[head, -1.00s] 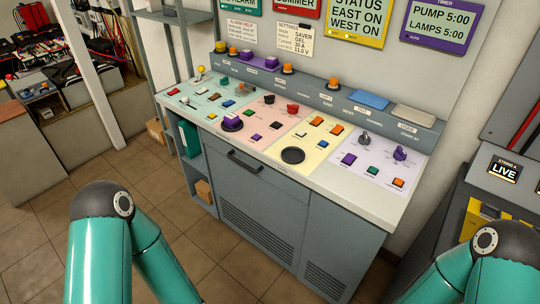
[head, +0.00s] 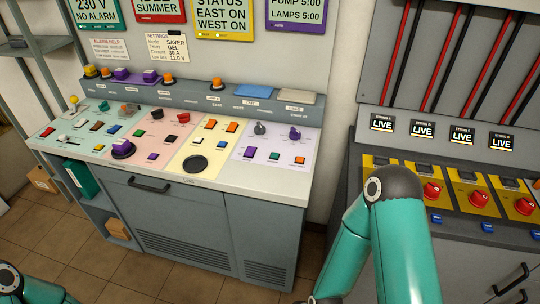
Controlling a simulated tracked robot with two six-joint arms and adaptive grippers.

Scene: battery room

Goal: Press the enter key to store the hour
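The control desk (head: 250,183) stands left of centre in the head view, with coloured key panels on its top. The lavender panel (head: 278,135) at its right end carries a grey knob (head: 260,128), a purple knob (head: 295,133), a purple key (head: 249,153), a green key (head: 274,156) and an orange key (head: 299,160). Key labels are too small to read, so I cannot tell which is enter. The purple-framed timer screen (head: 297,12) above reads "PUMP 5:00" and "LAMPS 5:00". Only arm links of mine show; both grippers are out of view.
A breaker cabinet (head: 450,150) stands at right, with several red knobs on yellow plates and "LIVE" displays. My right arm's elbow is in front of it. Other screens hang on the wall. Open tiled floor (head: 120,265) lies before the desk.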

